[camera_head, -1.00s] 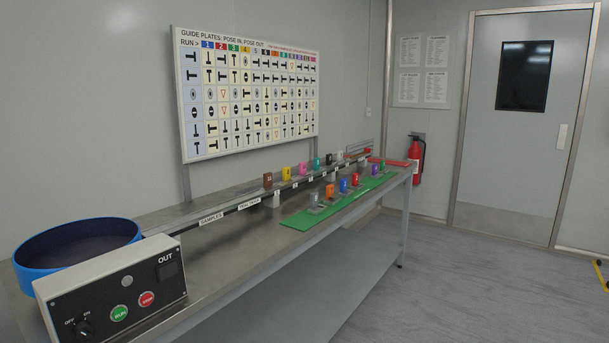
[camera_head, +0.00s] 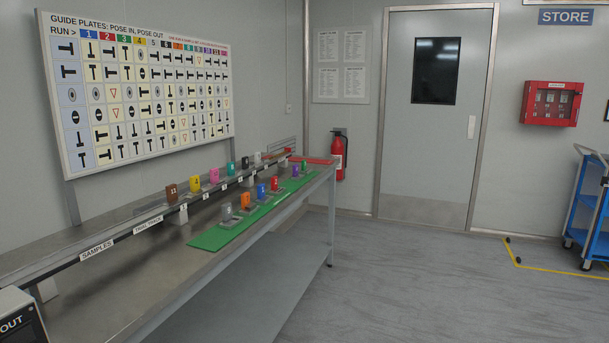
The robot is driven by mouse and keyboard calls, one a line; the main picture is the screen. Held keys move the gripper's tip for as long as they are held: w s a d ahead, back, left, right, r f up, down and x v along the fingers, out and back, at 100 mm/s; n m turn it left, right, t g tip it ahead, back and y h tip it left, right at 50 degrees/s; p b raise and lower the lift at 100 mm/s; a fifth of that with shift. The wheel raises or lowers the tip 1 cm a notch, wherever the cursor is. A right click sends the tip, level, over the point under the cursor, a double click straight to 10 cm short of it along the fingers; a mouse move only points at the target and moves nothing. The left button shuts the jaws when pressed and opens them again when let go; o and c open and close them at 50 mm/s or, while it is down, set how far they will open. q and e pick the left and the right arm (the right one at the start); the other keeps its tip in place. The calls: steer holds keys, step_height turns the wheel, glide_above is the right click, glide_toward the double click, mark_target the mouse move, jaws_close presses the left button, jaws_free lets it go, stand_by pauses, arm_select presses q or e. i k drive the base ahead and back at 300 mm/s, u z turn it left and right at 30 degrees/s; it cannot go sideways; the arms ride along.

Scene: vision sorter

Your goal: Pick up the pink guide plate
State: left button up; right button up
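The pink guide plate (camera_head: 214,176) stands upright on the raised rear ledge of the long metal bench. It is between the yellow plate (camera_head: 194,183) on its left and the teal plate (camera_head: 231,169) on its right. A brown plate (camera_head: 172,192) stands further left, and black and white plates stand further right. The mark on the pink plate is too small to read. Neither of my grippers is in view.
A green mat (camera_head: 212,238) on the bench (camera_head: 130,282) carries grey, orange, blue, purple and green plates. A chart board (camera_head: 140,90) stands behind. A fire extinguisher (camera_head: 337,156) hangs by the door (camera_head: 430,140). A blue cart (camera_head: 588,212) stands at right. The floor (camera_head: 400,285) right of the bench is clear.

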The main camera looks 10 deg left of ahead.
mark_target(214, 173)
steer(key=z, duration=0.6)
steer(key=i, duration=1.2)
steer(key=u, duration=0.55)
steer(key=i, duration=1.1)
steer(key=u, duration=0.95)
